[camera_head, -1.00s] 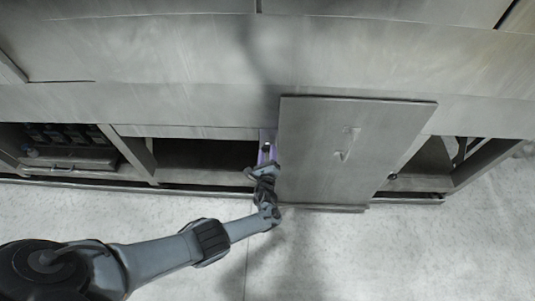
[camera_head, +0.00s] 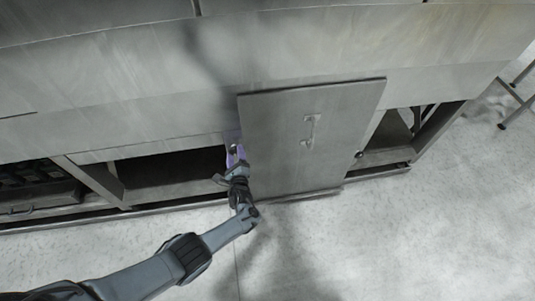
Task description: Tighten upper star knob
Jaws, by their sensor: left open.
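A small dark knob (camera_head: 234,148) shows at the left edge of a grey panel (camera_head: 275,150), against a pale purple strip (camera_head: 231,136). Whether it is star-shaped is too small to tell. My left gripper (camera_head: 232,166) is open just below this knob, at the panel's left edge. The gap between its fingers and the knob is too small to judge, and I see nothing held. A second dark knob (camera_head: 359,154) shows just past the panel's right edge, away from the gripper. My right gripper is out of view.
The panel carries a handle (camera_head: 311,130) and stands in front of the washer's lower frame. Open bays (camera_head: 170,172) lie on both sides of it. Pale floor (camera_head: 400,240) in front is clear. Metal legs (camera_head: 516,95) stand at the far right.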

